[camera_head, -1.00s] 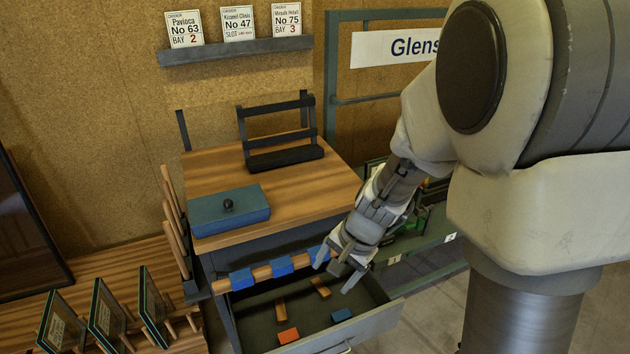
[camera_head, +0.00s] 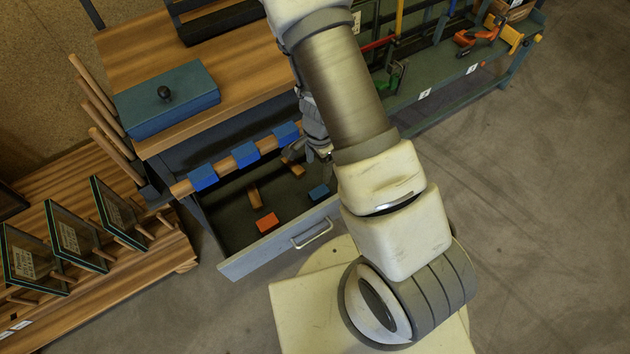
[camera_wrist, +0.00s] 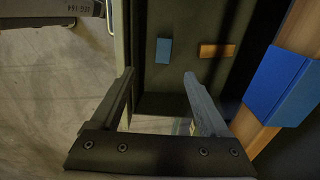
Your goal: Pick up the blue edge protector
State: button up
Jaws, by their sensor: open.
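A small blue block (camera_head: 318,192) lies in the open drawer (camera_head: 282,234). Three blue pieces (camera_head: 203,177) (camera_head: 245,154) (camera_head: 287,133) sit around the wooden rail (camera_head: 225,164) above the drawer's back. I cannot tell for sure which of these is the edge protector. My gripper (camera_head: 308,152) is over the drawer's right part, partly hidden by my arm. In the wrist view my gripper (camera_wrist: 159,76) is open and empty. The blue block (camera_wrist: 163,50) shows beyond and between its fingertips, apart from them. One blue rail piece (camera_wrist: 283,87) is to their right.
An orange block (camera_head: 267,222) and wooden pieces (camera_head: 254,193) lie in the drawer. A blue lidded box (camera_head: 167,100) stands on the bench top. Framed panels (camera_head: 75,235) stand at left. A tool shelf (camera_head: 440,90) is at the back right.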

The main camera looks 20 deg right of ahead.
jog(key=b, duration=0.6)
send_over(317, 193)
jog(key=f, duration=1.1)
jog(key=shift+s+f, duration=0.25)
jog(key=shift+w+f+b, duration=0.15)
jog(key=shift+f+b, duration=0.9)
jog(key=shift+f, duration=0.5)
jog(key=shift+w+f+b, duration=0.1)
jog(key=shift+f+b, duration=0.9)
jog(key=shift+f, duration=0.55)
grip_shut()
